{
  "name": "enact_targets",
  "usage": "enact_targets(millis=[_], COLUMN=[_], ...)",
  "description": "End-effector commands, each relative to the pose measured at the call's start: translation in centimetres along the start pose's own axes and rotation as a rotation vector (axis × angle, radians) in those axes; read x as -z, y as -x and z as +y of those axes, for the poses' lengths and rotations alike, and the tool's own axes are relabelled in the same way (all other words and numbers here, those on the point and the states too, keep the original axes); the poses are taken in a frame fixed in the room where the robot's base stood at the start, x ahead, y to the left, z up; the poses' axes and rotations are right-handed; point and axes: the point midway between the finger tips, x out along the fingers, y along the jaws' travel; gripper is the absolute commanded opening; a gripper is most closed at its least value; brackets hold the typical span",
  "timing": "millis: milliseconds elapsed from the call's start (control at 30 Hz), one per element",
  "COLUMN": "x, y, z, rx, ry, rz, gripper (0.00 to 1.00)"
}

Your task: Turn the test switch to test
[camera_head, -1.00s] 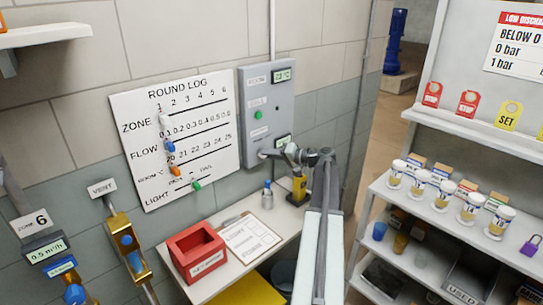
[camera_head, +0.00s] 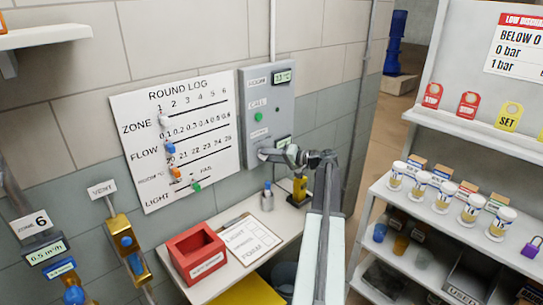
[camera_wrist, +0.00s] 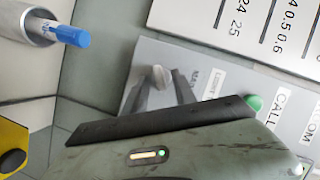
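The grey wall panel (camera_head: 256,92) carries a room readout, a green call button (camera_head: 258,117) and a lower readout. In the wrist view, a light grey switch knob (camera_wrist: 158,78) stands out from the panel (camera_wrist: 205,72). My gripper's two dark fingers (camera_wrist: 157,88) are apart, one on each side of the knob, the right one very close to it. I cannot tell if they touch it. The switch's own label and setting are not readable.
A small table (camera_head: 285,222) below holds a red bin (camera_head: 196,250), a clipboard (camera_head: 250,240), a metal holder with a blue-topped marker (camera_head: 267,198) and a yellow device (camera_head: 299,188). The round log board (camera_head: 205,105) hangs left of the panel. Shelving (camera_head: 440,215) stands to the right.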

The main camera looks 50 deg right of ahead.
Motion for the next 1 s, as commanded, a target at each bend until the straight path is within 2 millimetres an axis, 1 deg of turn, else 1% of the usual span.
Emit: enact_targets(millis=[200,300,400,533,1000], x=[0.1,0.0,0.0,-0.1,-0.1], y=[4.2,6.0,7.1,7.6,7.5], z=[-0.2,-0.1,-0.1,0.0,0.0], rx=[-0.002,-0.002,-0.001,-0.001,-0.001], ry=[-0.001,-0.001,0.000,0.000,0.000], rz=[0.002,0.002,0.000,0.000,0.000], gripper=[0.33,0.33,0.33,0.33,0.33])
